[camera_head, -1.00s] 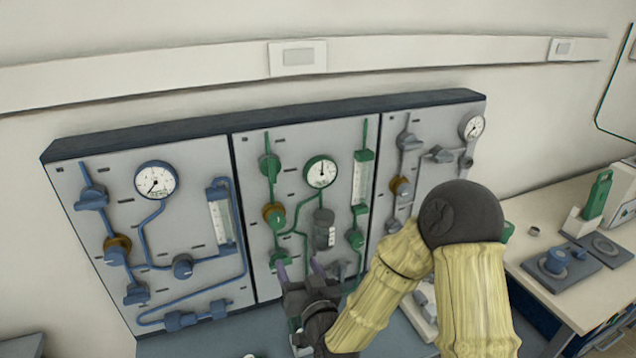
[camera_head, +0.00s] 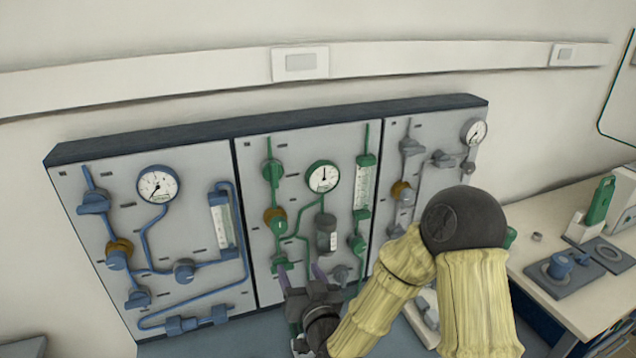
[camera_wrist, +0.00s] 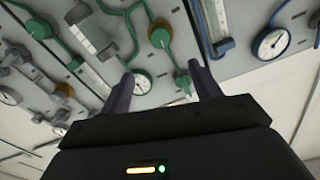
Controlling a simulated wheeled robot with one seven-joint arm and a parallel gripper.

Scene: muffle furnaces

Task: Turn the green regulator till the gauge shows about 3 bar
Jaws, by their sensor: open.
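The green regulator (camera_head: 278,223) is a green knob with a brass-coloured collar, on the left side of the middle panel. It also shows in the wrist view (camera_wrist: 160,36), beyond the gap between the fingers. The green-rimmed gauge (camera_head: 323,177) is above and right of it; its needle points nearly straight up, but the numbers are too small to read. The gauge also shows in the wrist view (camera_wrist: 141,83), partly behind a finger. My gripper (camera_head: 299,269) is open and empty, below the regulator and apart from it, its two purple-grey fingers pointing up.
A green valve (camera_head: 279,262) is close by my left finger. A dark grey cylinder (camera_head: 326,236) and a green flowmeter (camera_head: 365,187) are to the right. Blue fittings with a blue gauge (camera_head: 157,185) fill the left panel; grey fittings and another gauge (camera_head: 474,131) are on the right panel.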

